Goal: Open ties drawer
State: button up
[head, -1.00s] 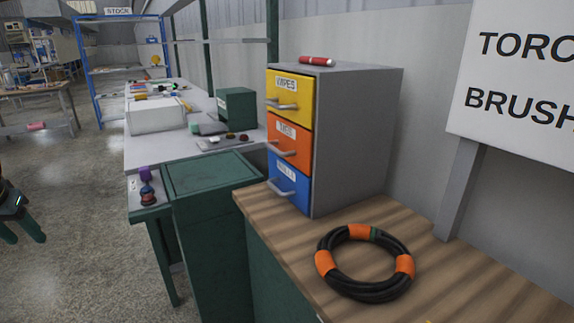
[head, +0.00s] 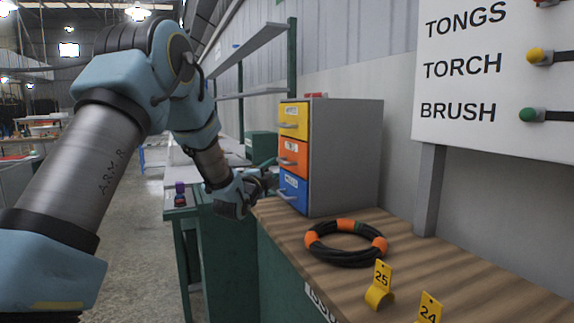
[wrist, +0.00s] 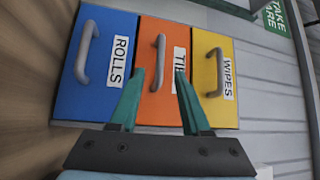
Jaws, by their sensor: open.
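The ties drawer (head: 293,156) is the orange middle drawer of a grey three-drawer cabinet (head: 345,160). It is shut. In the wrist view, turned sideways, the orange front (wrist: 157,105) has a grey bar handle (wrist: 158,58) and a label partly hidden by a finger. My gripper (head: 272,174) is in front of the cabinet, near the orange and blue drawers. In the wrist view my gripper (wrist: 158,78) is open and empty. Its two teal fingers point at the orange drawer, with the handle lying between their tips in the picture. Contact cannot be told.
The yellow wipes drawer (head: 293,121) is above and the blue rolls drawer (head: 293,190) below, both shut. A black and orange hose ring (head: 346,258) lies on the wooden worktop (head: 450,263). Yellow number tags (head: 379,287) stand at its front. A sign board (head: 480,90) stands right.

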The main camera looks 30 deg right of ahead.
aim_at(282, 162)
jog(key=p+x, duration=0.2)
jog(key=x, duration=0.6)
jog(key=shift+w, duration=0.25)
jog(key=shift+c, duration=0.4)
grip_shut()
dwell(0.6)
